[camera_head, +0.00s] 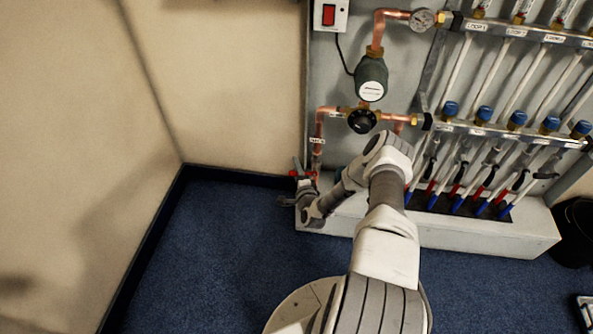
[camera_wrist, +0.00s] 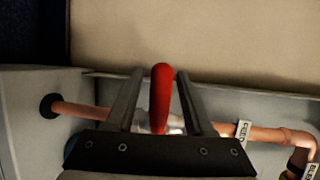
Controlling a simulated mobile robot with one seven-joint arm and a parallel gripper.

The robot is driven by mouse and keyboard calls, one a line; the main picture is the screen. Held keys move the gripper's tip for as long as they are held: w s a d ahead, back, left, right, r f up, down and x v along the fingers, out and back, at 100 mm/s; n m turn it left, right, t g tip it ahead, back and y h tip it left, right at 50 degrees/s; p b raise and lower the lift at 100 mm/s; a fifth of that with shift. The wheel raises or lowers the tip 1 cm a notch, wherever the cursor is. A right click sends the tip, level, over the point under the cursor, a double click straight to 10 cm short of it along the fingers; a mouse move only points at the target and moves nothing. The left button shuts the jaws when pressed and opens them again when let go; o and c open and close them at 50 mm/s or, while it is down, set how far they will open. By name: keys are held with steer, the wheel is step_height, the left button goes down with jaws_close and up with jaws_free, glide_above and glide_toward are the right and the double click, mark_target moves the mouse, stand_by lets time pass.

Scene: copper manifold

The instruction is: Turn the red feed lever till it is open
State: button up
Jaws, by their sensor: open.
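The red feed lever (camera_wrist: 160,98) is in the middle of the wrist view, pointing up the picture, across the line of the copper pipe (camera_wrist: 82,110). My gripper (camera_wrist: 159,72) is open, with one finger on each side of the lever. Narrow gaps show between lever and fingers. The gripper's dark palm hides part of the valve body (camera_wrist: 172,125) under the lever. In the head view, a little red of the lever (camera_head: 293,174) shows beside my gripper (camera_head: 298,184) at the panel's lower left; my gripper hides much of it there.
Above the lever are the copper pipe with a tag (camera_head: 317,140), a black dial (camera_head: 361,121) and a green pump (camera_head: 371,78). Blue-capped valves (camera_head: 483,115) and red and blue hoses are at right. A pale plinth (camera_head: 450,232) runs below. The blue floor (camera_head: 220,250) at left is clear.

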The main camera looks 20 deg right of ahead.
jaws_close()
stand_by(1.4)
